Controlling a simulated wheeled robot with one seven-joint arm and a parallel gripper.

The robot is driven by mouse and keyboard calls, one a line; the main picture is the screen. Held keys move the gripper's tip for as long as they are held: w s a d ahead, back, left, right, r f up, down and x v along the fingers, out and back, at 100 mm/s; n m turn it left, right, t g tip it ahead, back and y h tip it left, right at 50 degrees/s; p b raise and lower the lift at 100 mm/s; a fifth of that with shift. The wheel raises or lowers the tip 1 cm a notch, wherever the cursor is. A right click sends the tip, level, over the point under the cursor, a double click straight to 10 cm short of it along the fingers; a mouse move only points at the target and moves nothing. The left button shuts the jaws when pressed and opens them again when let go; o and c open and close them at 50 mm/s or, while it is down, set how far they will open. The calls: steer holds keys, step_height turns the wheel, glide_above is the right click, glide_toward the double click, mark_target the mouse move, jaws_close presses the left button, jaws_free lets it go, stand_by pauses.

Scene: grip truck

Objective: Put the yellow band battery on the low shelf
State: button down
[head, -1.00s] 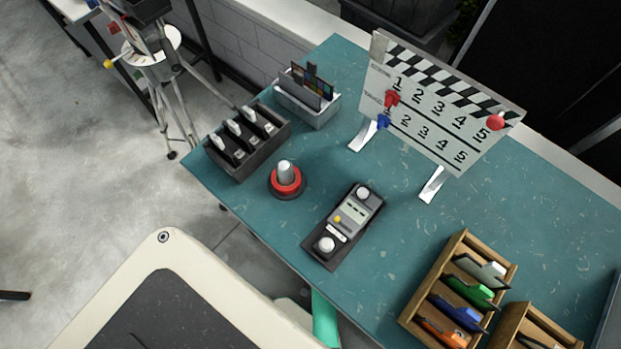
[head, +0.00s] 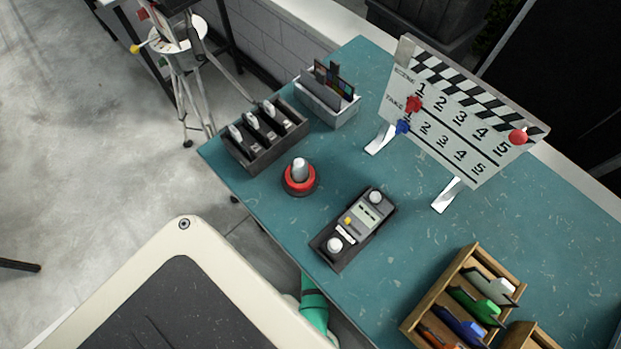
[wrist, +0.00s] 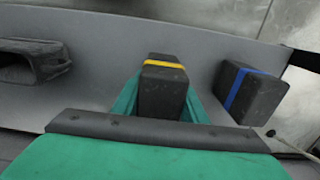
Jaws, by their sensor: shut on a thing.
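The yellow band battery (wrist: 163,88) is a dark block with a yellow stripe, in the middle of the wrist view. My gripper (wrist: 160,104) has its green fingers on both sides of it and is shut on it. A grey surface lies behind and below the battery; I cannot tell whether the two touch. In the head view only a green part of my arm shows below the table's front edge, and the battery is hidden there. I cannot make out the low shelf for certain in either view.
A blue band battery (wrist: 252,93) stands to the right of the held one. A dark hollow holder (wrist: 35,62) is at the left. In the head view, the teal table (head: 255,205) carries a red-based button (head: 299,178), a meter, a clapperboard (head: 465,110) and wooden racks (head: 440,290).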

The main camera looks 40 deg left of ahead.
steer(key=shift+f, duration=1.35)
steer(key=shift+d+f, duration=0.1)
steer(key=shift+f, duration=0.05)
steer(key=c, duration=1.1)
jaws_free()
step_height(320, 180, up, 12)
steer(key=shift+r, duration=0.2)
